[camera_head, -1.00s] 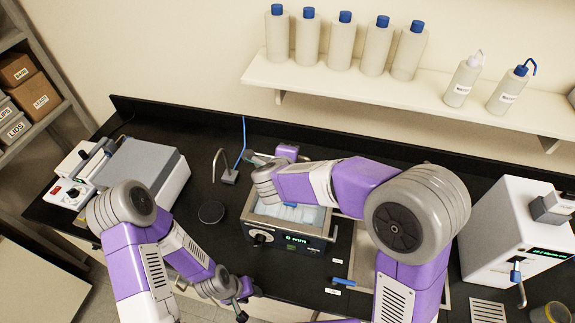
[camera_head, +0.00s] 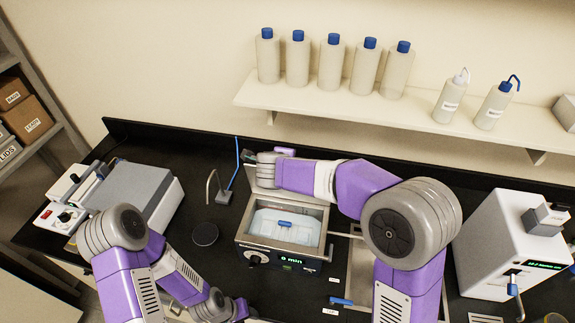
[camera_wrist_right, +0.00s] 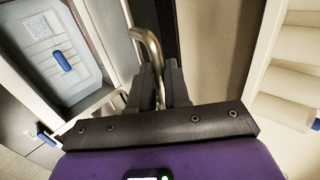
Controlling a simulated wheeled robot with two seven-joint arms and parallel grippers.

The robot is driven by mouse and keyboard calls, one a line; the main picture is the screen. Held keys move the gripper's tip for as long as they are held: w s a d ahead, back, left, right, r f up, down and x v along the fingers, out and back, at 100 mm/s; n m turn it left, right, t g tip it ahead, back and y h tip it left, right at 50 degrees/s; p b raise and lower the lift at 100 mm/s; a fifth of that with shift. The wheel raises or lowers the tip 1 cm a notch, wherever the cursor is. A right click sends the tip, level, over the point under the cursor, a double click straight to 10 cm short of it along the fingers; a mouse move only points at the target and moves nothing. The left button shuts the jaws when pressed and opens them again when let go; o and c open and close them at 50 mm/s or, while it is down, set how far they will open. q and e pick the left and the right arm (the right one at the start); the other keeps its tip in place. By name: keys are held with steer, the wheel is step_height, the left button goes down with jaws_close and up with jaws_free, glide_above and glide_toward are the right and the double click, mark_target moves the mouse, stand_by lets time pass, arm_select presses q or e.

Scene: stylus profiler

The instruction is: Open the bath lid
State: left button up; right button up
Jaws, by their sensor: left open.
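The bath (camera_head: 283,262) is a steel box with a lit front display, in the middle of the bench. Its grey lid (camera_head: 264,183) stands raised at the back edge, and the basin is uncovered. A pale insert with a blue grip (camera_head: 285,224) shows inside; it also shows in the right wrist view (camera_wrist_right: 63,60). My right gripper (camera_wrist_right: 160,82) has its fingers closed around the bent metal lid handle (camera_wrist_right: 148,42). In the head view my right wrist is behind the bath, beside the lid. My left gripper (camera_head: 240,309) is open and empty, low in front of the bath, partly cut off.
A grey-topped instrument (camera_head: 135,190) stands at left and a white box instrument (camera_head: 510,245) at right. A thin stand with a blue rod (camera_head: 225,193) is left of the bath. A shelf (camera_head: 400,112) with bottles runs above.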

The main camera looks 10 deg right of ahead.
steer(key=shift+o, duration=1.1)
steer(key=shift+d+f, duration=0.1)
steer(key=shift+f, duration=0.35)
steer(key=v, duration=0.8)
steer(key=shift+w, duration=0.2)
steer(key=shift+r, duration=0.15)
